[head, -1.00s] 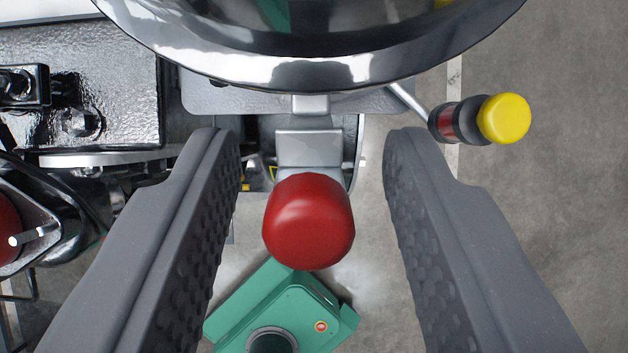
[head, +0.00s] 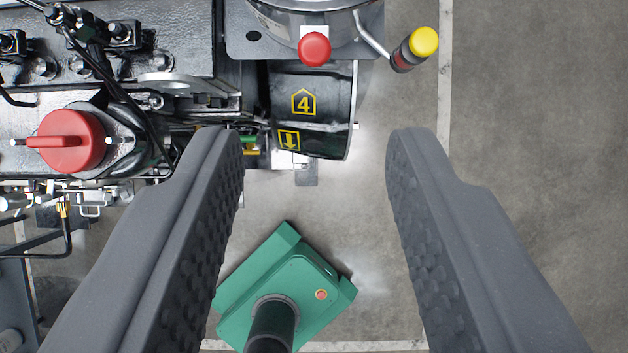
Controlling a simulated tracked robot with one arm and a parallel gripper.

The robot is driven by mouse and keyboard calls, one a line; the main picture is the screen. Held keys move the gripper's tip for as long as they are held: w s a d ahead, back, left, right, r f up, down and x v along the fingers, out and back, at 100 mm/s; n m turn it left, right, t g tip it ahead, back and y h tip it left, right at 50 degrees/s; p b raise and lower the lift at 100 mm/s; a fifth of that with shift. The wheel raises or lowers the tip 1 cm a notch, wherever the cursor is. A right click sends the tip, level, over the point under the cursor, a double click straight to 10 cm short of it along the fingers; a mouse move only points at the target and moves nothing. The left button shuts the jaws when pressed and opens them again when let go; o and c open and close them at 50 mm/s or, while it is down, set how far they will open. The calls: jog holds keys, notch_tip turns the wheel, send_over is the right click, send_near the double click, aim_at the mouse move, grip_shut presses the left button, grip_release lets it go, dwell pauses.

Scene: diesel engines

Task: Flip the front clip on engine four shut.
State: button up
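A red-tipped clip (head: 314,49) sits at the lower rim of a shiny round metal housing (head: 300,18) at the top of the view. Its short grey lever shows just above the red knob. I cannot tell from this overhead angle whether the clip is open or shut. Below it, a black cover (head: 338,90) carries a yellow number 4 and an arrow label. My gripper (head: 316,142) is open and empty. Its fingers are spread wide, and the clip lies beyond the fingertips, untouched.
A handle with a yellow end (head: 424,42) sticks out right of the housing. At left is the dark engine block (head: 190,50) with a red cap (head: 70,140), hoses and brackets. Grey floor (head: 540,170) with white lines is clear at right.

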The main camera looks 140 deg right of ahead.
jog(key=shift+s+d+r, duration=0.1)
jog(key=shift+d+r, duration=0.05)
jog(key=shift+r, duration=0.25)
